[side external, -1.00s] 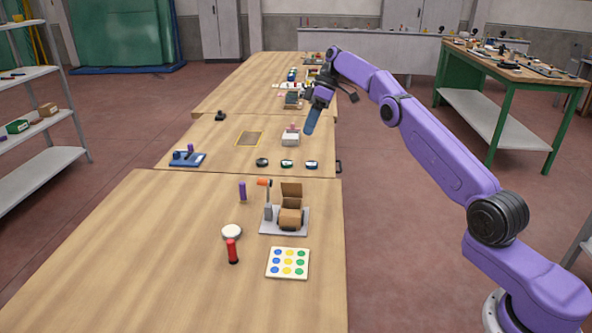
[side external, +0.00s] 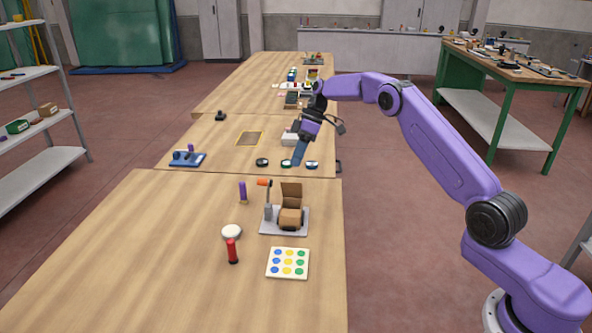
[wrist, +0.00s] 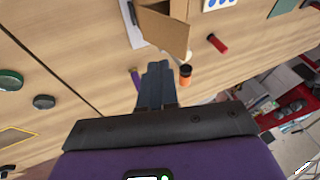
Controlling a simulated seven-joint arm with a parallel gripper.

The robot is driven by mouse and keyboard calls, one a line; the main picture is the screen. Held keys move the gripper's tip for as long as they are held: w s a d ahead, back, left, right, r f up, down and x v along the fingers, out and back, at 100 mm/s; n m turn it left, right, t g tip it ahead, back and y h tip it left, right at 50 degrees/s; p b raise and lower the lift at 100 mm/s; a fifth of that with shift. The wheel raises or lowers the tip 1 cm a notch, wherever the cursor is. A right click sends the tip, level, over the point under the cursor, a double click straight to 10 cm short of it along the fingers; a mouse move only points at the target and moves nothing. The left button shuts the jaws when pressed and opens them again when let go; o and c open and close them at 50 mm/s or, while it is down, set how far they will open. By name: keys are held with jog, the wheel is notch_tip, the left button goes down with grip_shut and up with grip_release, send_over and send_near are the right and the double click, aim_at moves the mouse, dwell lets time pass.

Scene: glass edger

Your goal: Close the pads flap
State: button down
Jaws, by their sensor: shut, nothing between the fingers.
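A small brown cardboard box (side external: 290,219) sits on a grey base plate (side external: 270,229) on the near table. Its flap (side external: 292,193) stands up, open, at the back of the box. The wrist view shows the box (wrist: 148,24) and the flap (wrist: 165,33) at the top, beyond my fingertips. My gripper (side external: 297,163) is shut and empty, in the air behind and above the box, apart from the flap. Its fingers also show in the wrist view (wrist: 157,68).
An orange-tipped upright lever (side external: 265,184) stands left of the box on the same plate. A purple cylinder (side external: 242,191), white disc (side external: 231,231), red cylinder (side external: 232,251) and dotted board (side external: 288,263) are nearby. Several round items, including a green-topped one (side external: 287,163), lie on the table behind.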

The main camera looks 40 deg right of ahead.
aim_at(290, 184)
jog(key=shift+s+a+f, duration=1.05)
jog(key=shift+s+a, duration=0.2)
jog(key=shift+a, duration=0.1)
jog(key=shift+s+a, duration=0.1)
